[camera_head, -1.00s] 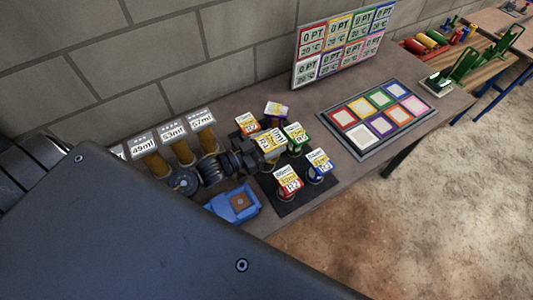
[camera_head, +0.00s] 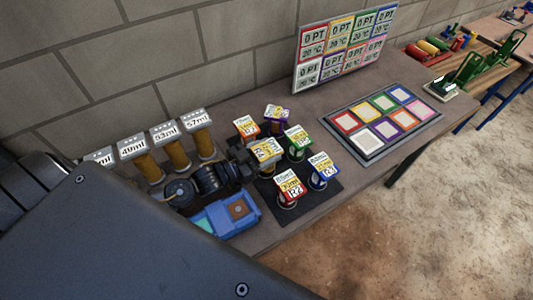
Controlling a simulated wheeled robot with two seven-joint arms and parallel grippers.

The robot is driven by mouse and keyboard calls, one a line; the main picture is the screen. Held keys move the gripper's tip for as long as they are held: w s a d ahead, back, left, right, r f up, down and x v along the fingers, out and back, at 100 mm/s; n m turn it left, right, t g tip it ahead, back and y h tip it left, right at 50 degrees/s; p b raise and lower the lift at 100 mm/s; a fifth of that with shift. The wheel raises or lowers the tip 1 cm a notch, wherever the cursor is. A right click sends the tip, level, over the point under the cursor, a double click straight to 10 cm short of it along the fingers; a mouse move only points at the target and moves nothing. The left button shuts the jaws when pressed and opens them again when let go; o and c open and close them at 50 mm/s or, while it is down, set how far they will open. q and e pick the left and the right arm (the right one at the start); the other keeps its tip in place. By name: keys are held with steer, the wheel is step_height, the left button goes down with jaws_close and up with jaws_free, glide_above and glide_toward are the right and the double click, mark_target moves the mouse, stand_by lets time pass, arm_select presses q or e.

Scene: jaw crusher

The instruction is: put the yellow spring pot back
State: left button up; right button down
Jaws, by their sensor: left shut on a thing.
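The yellow spring pot shows mainly as its yellow-and-white label (camera_head: 265,152), among the other pots over the black mat (camera_head: 291,208). My left gripper (camera_head: 246,166), a dark jointed shape coming in from the left, is shut on it. Its lower part is hidden by the gripper and neighbouring pots, so I cannot tell whether it touches the mat. Around it stand an orange pot (camera_head: 246,127), a purple pot (camera_head: 277,113), a green pot (camera_head: 298,138), a blue pot (camera_head: 322,168) and a red pot (camera_head: 289,187). My right gripper is not in view.
A blue device (camera_head: 226,213) lies below the left gripper at the front edge. Several amber cylinders (camera_head: 177,153) with ml labels stand at the left. A colour-square tray (camera_head: 373,151) lies to the right, with a display board (camera_head: 345,45) behind. Bare tabletop separates mat and tray.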

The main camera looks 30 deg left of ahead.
arm_select(q)
steer(key=shift+f+b, duration=0.35)
steer(key=shift+f, duration=0.2)
steer(key=o, duration=1.2)
steer(key=shift+s+f, duration=0.15)
steer(key=shift+o, duration=0.2)
steer(key=shift+r, duration=0.25)
steer(key=shift+r+p, duration=0.55)
steer(key=shift+r, duration=0.05)
steer(key=shift+s+a+f+b, duration=0.45)
steer(key=shift+s+f+b, duration=0.1)
steer(key=shift+s+b, duration=0.15)
steer(key=b+v, duration=0.2)
steer(key=v, duration=0.8)
steer(key=shift+a+r, duration=0.15)
steer(key=shift+r, duration=0.3)
